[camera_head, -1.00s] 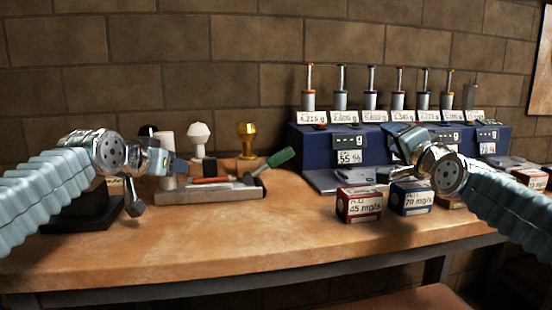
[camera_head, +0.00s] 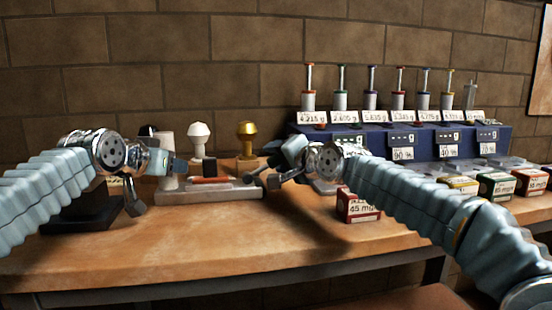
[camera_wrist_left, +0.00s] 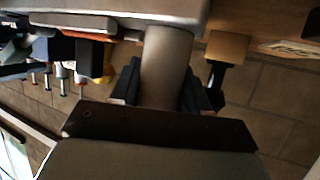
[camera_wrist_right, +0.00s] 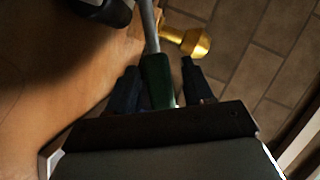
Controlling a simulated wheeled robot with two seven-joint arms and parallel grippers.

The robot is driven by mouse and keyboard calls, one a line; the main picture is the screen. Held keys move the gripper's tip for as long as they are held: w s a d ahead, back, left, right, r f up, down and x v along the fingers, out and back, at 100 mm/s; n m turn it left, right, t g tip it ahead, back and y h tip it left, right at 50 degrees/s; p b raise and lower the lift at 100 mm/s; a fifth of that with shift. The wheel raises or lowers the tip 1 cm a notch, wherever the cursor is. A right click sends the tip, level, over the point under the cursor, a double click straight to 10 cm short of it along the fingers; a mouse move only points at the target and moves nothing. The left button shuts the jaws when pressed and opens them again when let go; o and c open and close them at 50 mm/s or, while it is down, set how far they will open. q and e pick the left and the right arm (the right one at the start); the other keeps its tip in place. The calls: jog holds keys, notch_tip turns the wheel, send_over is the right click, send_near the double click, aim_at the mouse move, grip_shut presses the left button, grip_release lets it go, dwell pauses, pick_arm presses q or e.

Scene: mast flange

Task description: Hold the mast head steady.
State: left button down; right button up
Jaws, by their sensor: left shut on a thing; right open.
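A pale grey upright cylinder, seemingly the mast (camera_head: 167,143), stands at the left end of a grey tray (camera_head: 225,195). My left gripper (camera_head: 175,166) is shut on it. In the left wrist view the cylinder (camera_wrist_left: 166,60) sits between both fingers. A green-handled tool (camera_wrist_right: 157,80) lies between the fingers of my right gripper (camera_wrist_right: 160,88), which is open, with gaps beside the handle. In the head view my right gripper (camera_head: 280,176) hides the handle; only part of the tool's grey shaft (camera_head: 253,176) shows. No separate mast head can be made out.
White (camera_head: 198,135) and gold (camera_head: 246,135) knobbed pieces stand behind the tray. A red box (camera_head: 356,206) stands close to my right arm. Several boxes and a blue dispenser unit (camera_head: 375,135) are at right. The front middle of the table is clear.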

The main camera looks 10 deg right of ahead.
jog(key=shift+x, duration=0.75)
grip_shut()
